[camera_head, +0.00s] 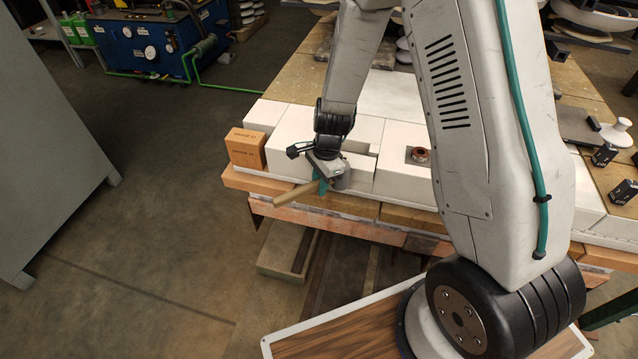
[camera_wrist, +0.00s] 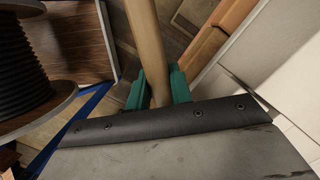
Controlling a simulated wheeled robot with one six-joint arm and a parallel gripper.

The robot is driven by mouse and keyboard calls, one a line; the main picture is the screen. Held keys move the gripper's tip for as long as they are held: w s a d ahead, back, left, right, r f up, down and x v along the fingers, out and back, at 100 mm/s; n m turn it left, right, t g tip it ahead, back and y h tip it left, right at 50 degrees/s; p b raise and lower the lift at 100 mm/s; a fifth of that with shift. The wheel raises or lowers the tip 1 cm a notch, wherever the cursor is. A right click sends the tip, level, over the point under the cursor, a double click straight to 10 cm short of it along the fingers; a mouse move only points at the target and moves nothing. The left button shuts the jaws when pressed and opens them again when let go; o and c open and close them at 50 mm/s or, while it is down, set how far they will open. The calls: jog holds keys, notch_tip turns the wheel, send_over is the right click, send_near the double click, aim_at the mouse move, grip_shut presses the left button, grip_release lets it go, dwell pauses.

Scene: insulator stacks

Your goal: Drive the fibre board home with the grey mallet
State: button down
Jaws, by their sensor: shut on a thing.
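My gripper (camera_head: 320,186) is at the front edge of the white block layer on the table. Its teal fingers (camera_wrist: 156,88) are shut on the pale wooden handle (camera_wrist: 147,38) of the mallet. In the head view the handle (camera_head: 292,195) sticks out toward the lower left, past the table edge. The grey mallet head (camera_head: 342,180) shows just right of the gripper, close to the white blocks; I cannot tell whether it touches them. The white blocks (camera_head: 291,132) have a step and a narrow gap beside the gripper. I cannot tell which white piece is the fibre board.
An orange-brown box (camera_head: 246,148) stands at the left end of the blocks. A small reddish ring-shaped part (camera_head: 419,155) lies behind my arm's left edge. Dark blocks (camera_head: 604,154) and a white insulator (camera_head: 616,132) stand at right. A low wooden crate (camera_head: 284,252) is on the floor below.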

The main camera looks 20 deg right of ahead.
jog(key=shift+w+d, duration=0.65)
jog(key=shift+w, duration=0.35)
jog(key=shift+w+d, duration=0.1)
jog(key=shift+w, duration=0.05)
dwell(1.3)
jog(key=shift+s+a, duration=0.45)
jog(key=shift+s, duration=0.2)
jog(key=shift+s+a, duration=0.45)
jog(key=shift+s, duration=0.15)
jog(key=shift+r, duration=4)
